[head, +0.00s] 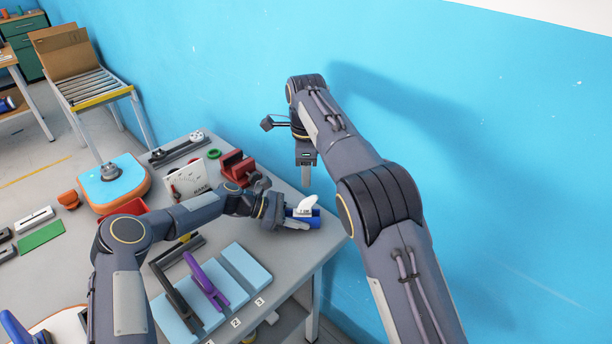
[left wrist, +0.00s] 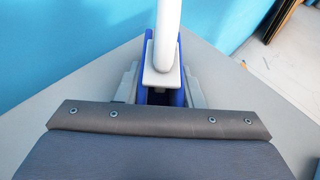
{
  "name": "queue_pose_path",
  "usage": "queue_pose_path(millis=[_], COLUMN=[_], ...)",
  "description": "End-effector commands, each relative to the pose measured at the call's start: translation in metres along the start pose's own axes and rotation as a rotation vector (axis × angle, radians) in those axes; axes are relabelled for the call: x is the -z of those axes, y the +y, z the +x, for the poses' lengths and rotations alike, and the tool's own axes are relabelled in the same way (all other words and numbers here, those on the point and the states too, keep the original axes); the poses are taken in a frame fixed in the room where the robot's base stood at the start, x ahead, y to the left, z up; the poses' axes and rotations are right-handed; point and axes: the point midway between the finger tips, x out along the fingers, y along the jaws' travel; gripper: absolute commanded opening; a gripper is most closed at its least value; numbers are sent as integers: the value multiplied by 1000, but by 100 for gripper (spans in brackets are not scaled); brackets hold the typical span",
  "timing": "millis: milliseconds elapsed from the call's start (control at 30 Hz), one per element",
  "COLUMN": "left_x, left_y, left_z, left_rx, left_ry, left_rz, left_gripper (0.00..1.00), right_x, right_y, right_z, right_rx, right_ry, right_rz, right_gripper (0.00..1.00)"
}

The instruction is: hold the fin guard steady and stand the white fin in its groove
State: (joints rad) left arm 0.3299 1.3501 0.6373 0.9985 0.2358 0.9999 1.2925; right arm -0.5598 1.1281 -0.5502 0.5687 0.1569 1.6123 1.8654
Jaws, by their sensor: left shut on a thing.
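The blue fin guard (head: 312,222) lies near the far right corner of the grey table. My left gripper (head: 292,222) is shut on it; in the left wrist view grey fingers (left wrist: 158,92) flank the blue guard (left wrist: 145,92). The white fin (head: 308,203) stands up from the guard. In the left wrist view the fin (left wrist: 166,45) rises from a white base between the blue walls; how deep it sits is hidden. My right gripper (head: 306,178) points down above and behind the fin, apart from it. Its fingers overlap in view, so its opening is unclear.
Light blue blocks (head: 245,267) with a purple clamp (head: 206,283) lie at the table's front. A red vise-like block (head: 237,166) and a white panel (head: 187,180) stand left of the guard. The blue wall is close behind the right arm.

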Motion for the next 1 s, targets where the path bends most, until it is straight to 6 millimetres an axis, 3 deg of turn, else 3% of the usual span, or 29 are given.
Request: queue_pose_path(millis=[267,300,467,767,1000], left_x=[0,0,0,0,0], left_y=[0,0,0,0,1], left_z=[0,0,0,-2,-37], left_rx=[0,0,0,-1,-4], left_ry=[0,0,0,0,3], left_rz=[0,0,0,0,1], left_gripper=[12,39,60,60,60], right_x=[0,0,0,0,0], right_y=[0,0,0,0,0], right_z=[0,0,0,0,0], right_rx=[0,0,0,0,0], right_ry=[0,0,0,0,0], right_rz=[0,0,0,0,0], right_gripper=[40,40,40,40,40])
